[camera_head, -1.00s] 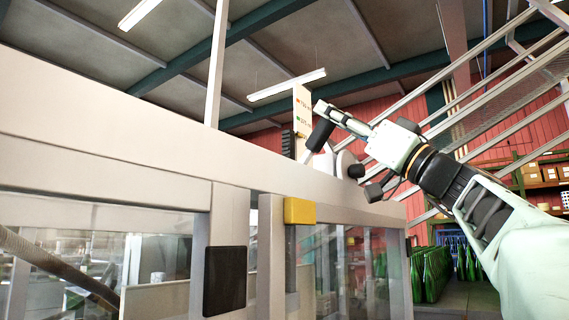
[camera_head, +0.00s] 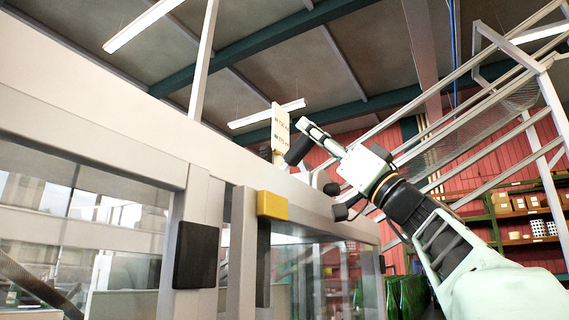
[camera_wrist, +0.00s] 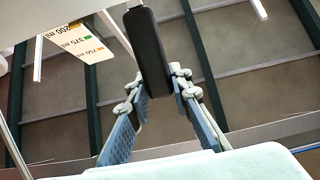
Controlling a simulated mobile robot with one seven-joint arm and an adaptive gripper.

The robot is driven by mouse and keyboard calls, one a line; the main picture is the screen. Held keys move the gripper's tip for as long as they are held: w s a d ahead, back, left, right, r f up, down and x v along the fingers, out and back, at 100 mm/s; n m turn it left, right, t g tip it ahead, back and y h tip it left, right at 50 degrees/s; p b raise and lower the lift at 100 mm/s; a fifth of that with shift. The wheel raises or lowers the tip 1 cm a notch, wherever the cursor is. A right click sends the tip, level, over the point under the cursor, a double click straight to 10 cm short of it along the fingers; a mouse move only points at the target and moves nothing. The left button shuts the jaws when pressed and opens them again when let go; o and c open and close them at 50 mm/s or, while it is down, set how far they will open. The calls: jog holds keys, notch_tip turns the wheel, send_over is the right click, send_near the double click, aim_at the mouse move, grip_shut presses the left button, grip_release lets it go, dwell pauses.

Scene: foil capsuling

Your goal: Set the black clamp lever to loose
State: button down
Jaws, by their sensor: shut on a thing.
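The black clamp lever (camera_wrist: 149,48) shows in the wrist view as a thick dark bar running from the top centre down between the fingers. My gripper (camera_wrist: 158,80) has one finger on each side of it and is shut on it. In the head view the lever (camera_head: 298,150) is a tilted dark bar above the machine's top beam, with my gripper (camera_head: 308,132) at it. The scale plate (camera_wrist: 78,42) reads 200, 375 and 750 ml in the wrist view. It stands behind the lever in the head view (camera_head: 281,128). The lever's pivot is hidden.
The pale machine beam (camera_head: 120,110) runs across the left below my gripper, with glass panels under it. A yellow block (camera_head: 272,205) and a black block (camera_head: 195,254) sit on its posts. Open air lies above.

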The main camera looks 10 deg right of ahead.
jog(key=c, duration=1.7)
grip_release()
jog(key=v, duration=1.2)
